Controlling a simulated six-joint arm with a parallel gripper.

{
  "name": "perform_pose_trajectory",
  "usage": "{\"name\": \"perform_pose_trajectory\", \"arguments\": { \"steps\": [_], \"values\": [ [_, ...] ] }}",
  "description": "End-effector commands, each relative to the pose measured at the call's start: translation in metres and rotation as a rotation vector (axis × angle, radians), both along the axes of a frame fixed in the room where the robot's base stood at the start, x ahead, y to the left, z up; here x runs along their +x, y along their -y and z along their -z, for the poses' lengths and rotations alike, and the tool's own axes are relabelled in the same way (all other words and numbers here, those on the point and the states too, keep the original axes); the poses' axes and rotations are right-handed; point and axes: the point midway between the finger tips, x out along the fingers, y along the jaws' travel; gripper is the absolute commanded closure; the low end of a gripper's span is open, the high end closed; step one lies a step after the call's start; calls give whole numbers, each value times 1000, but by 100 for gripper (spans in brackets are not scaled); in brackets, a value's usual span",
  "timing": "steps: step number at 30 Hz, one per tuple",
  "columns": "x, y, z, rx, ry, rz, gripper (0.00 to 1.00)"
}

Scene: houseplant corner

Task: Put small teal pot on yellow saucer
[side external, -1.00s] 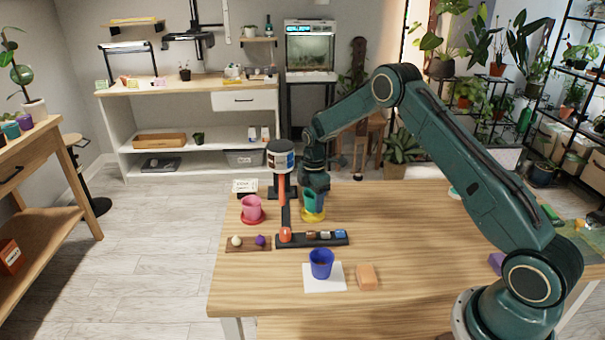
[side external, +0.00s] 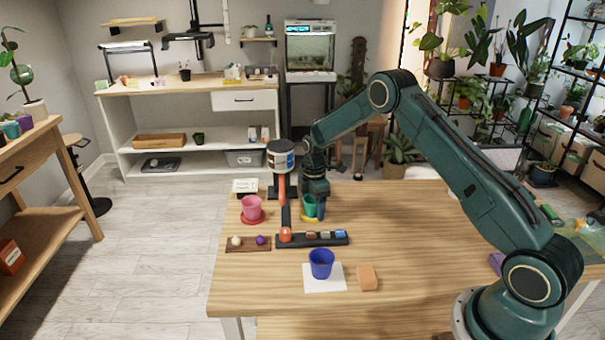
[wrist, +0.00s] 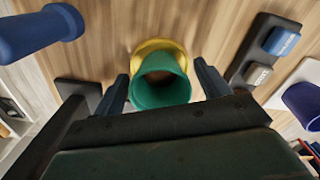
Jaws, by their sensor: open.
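The small teal pot (side external: 310,205) stands upright on the yellow saucer (side external: 307,219), near the far side of the wooden table. In the wrist view the teal pot (wrist: 161,92) shows its open mouth towards me, with the yellow saucer (wrist: 158,44) under and beyond it. My gripper (side external: 319,212) is open at the pot, partly hiding its right side in the side view. In the wrist view my gripper (wrist: 162,72) has one finger on each side of the pot, with gaps visible between fingers and pot.
A pink pot (side external: 251,206) on a red saucer stands to the left. The table's right middle is clear.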

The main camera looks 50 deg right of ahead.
Motion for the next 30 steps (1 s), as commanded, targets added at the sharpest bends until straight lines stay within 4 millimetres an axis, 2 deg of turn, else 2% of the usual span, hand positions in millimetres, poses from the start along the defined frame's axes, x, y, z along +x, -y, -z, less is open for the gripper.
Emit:
{"name": "perform_pose_trajectory", "arguments": {
  "steps": [5, 11, 30],
  "values": [
    [0, 0, -2, 0, 1, 0, 25],
    [1, 0, -16, -1, 2, 0, 25],
    [0, 0, -109, -1, 2, 0, 25]
  ]
}}
